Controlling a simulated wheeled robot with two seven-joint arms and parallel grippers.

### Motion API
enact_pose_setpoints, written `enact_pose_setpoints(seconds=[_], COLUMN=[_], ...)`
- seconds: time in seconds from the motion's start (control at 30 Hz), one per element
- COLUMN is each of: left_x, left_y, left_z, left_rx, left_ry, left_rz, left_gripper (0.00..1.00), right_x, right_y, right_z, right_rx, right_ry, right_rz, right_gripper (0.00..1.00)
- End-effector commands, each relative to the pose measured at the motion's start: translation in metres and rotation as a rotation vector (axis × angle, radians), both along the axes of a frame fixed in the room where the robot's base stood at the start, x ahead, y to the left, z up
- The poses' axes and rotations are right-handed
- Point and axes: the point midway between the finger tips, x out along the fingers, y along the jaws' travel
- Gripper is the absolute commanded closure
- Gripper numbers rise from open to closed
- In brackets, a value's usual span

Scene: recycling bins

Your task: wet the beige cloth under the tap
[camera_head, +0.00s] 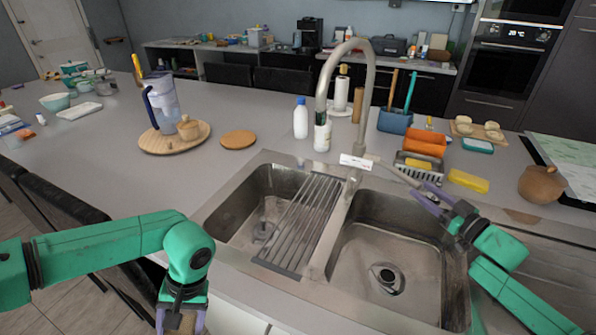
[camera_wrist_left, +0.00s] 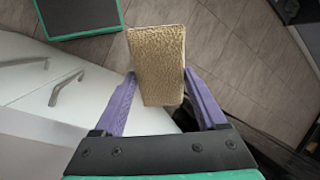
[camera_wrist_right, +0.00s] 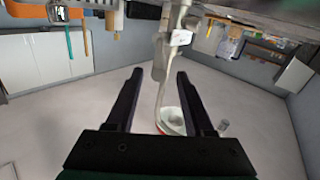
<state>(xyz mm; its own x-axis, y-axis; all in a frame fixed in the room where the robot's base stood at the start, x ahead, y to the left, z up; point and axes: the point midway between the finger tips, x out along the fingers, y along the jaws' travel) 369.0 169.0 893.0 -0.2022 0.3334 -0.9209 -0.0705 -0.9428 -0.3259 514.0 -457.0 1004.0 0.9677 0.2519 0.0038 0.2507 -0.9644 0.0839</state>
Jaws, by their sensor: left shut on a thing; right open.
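The beige cloth (camera_wrist_left: 157,50) is a flat, textured rectangle held between the purple fingers of my left gripper (camera_wrist_left: 159,76). In the head view my left gripper (camera_head: 181,322) is at the bottom edge, in front of the counter and left of the sink; the cloth is mostly hidden there. The tall grey tap (camera_head: 372,75) arches behind the double sink (camera_head: 262,160), and no water shows from it. My right gripper (camera_head: 428,194) is open beside the end of the tap's lever (camera_head: 390,170), over the right basin's back edge. Contact with the lever cannot be told.
A slatted drying rack (camera_head: 300,225) lies across the left basin. A white bottle (camera_head: 300,118), a sponge caddy (camera_head: 418,165), a yellow sponge (camera_head: 468,180) and a brown pot (camera_head: 541,184) stand around the sink.

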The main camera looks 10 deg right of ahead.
Motion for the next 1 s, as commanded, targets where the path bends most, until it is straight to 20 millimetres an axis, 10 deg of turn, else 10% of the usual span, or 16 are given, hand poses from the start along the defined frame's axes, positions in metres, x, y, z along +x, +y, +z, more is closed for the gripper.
enact_pose_setpoints(seconds=[0.6,0.77,1.0], left_x=[0.000,0.000,0.000], left_y=[0.000,0.000,0.000], left_z=[-0.009,-0.009,-0.009], left_rx=[0.000,0.000,0.000], left_ry=[0.000,0.000,0.000], left_rz=[0.000,0.000,0.000], left_gripper=[0.71,0.71,0.71], right_x=[0.044,0.044,0.044], right_y=[0.011,0.011,0.011], right_z=[0.000,0.000,0.000], right_rx=[0.000,0.000,0.001], right_ry=[0.002,0.002,0.001], right_rz=[-0.001,-0.001,-0.001], right_gripper=[0.47,1.00,1.00])
